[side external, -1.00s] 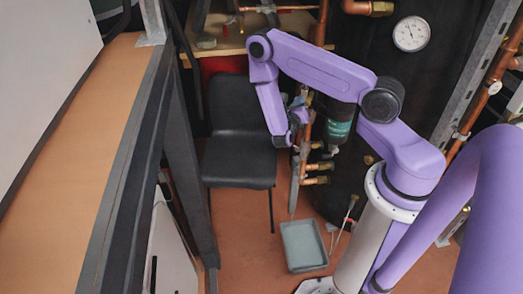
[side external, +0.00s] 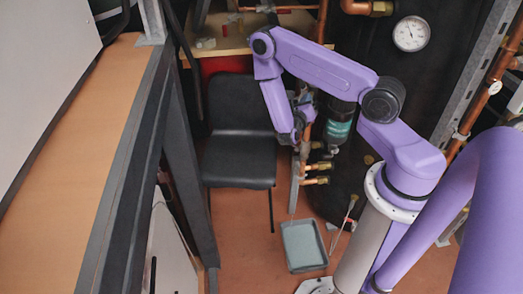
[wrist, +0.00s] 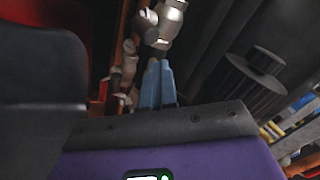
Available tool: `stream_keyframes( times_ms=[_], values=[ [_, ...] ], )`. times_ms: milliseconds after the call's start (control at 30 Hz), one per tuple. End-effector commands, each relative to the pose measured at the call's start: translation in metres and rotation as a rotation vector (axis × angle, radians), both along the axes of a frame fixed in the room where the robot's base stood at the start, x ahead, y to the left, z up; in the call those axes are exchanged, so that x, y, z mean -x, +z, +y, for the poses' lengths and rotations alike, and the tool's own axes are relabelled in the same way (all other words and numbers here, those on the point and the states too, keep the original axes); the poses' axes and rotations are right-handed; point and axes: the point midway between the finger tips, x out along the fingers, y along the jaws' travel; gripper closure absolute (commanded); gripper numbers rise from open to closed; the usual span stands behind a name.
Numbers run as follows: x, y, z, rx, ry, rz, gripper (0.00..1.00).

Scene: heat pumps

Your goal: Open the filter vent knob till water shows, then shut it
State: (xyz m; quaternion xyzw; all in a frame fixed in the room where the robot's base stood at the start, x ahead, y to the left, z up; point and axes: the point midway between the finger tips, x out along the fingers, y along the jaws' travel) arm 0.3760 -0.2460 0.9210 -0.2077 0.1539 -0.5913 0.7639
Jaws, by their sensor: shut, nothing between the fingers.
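The black filter (side external: 338,128) with a teal label stands upright in the pipework in the side external view, right beside my gripper (side external: 306,108). My arm and wrist partly hide this area. I cannot make out the vent knob there. In the wrist view my gripper (wrist: 156,84) has its blue fingers together and empty. Their tips are just below a silver valve fitting (wrist: 165,22); I cannot tell whether they touch it. A dark ribbed round part (wrist: 258,68) shows to the right, apart from the fingers. No water is visible.
A black chair (side external: 240,150) stands left of the pipes. Brass-ended pipe stubs (side external: 317,180) stick out below the filter. A grey tray (side external: 303,246) lies on the floor beneath. A large black tank with a gauge (side external: 411,34) is behind my arm.

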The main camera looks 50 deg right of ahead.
Motion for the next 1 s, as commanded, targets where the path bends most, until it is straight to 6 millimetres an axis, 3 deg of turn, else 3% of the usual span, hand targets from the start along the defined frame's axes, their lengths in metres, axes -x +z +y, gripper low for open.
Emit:
stream_keyframes(
  times_ms=[367, 1000],
  values=[
    [-0.001, 0.004, 0.006, -0.014, 0.013, 0.008, 1.0],
    [0.014, 0.005, 0.059, -0.011, 0.008, 0.004, 1.0]
  ],
)
